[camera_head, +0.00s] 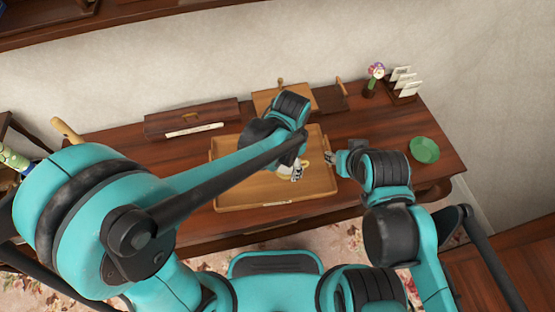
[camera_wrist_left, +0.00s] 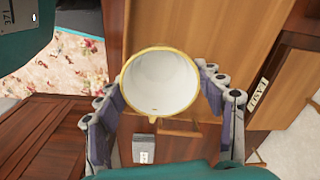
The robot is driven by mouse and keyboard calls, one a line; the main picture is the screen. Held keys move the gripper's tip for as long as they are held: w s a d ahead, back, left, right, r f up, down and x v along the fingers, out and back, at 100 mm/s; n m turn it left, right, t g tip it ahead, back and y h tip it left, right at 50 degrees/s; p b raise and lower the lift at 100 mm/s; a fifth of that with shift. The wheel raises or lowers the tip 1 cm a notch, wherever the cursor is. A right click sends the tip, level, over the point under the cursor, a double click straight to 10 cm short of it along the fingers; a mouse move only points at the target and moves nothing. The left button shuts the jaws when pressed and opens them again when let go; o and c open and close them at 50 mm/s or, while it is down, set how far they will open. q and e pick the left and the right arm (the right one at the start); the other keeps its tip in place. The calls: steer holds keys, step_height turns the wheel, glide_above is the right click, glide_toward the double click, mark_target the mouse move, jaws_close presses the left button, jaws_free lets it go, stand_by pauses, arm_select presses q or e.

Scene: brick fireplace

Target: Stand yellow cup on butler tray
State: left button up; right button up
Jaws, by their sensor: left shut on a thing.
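The yellow cup (camera_wrist_left: 160,88) has a yellow rim and a white inside, and its mouth faces the left wrist camera. My left gripper (camera_wrist_left: 165,105) is shut on it, with fingers on both sides. In the head view my left gripper (camera_head: 298,172) is over the right part of the butler tray (camera_head: 235,190), and only a bit of the cup shows beside it. I cannot tell whether the cup touches the tray. The tray is a tan wooden rectangle with raised edges. My right gripper (camera_head: 332,158) is at the tray's right edge; its jaws are too small to read.
The tray lies on a dark wooden table (camera_head: 440,172). A green bowl (camera_head: 424,150) stands at the right. A flower vase (camera_head: 370,88), a card holder (camera_head: 403,90) and a long wooden box (camera_head: 190,118) stand along the back.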

arm_select(q)
steer(key=w+a+f, duration=0.1)
steer(key=w, duration=0.1)
steer(key=w+a+f+b, duration=0.1)
steer(key=w+a+f, duration=0.1)
steer(key=w+a+f+b, duration=0.1)
steer(key=w+f, duration=0.1)
steer(key=w, duration=0.1)
steer(key=shift+w+a+f, duration=0.1)
steer(key=shift+a+f, duration=0.05)
steer(key=shift+a, duration=0.1)
steer(key=shift+f+b, duration=1.15)
steer(key=shift+f, duration=0.75)
steer(key=shift+f, duration=0.2)
steer(key=o, duration=1.2)
steer(key=shift+o, duration=0.2)
steer(key=shift+r, duration=0.1)
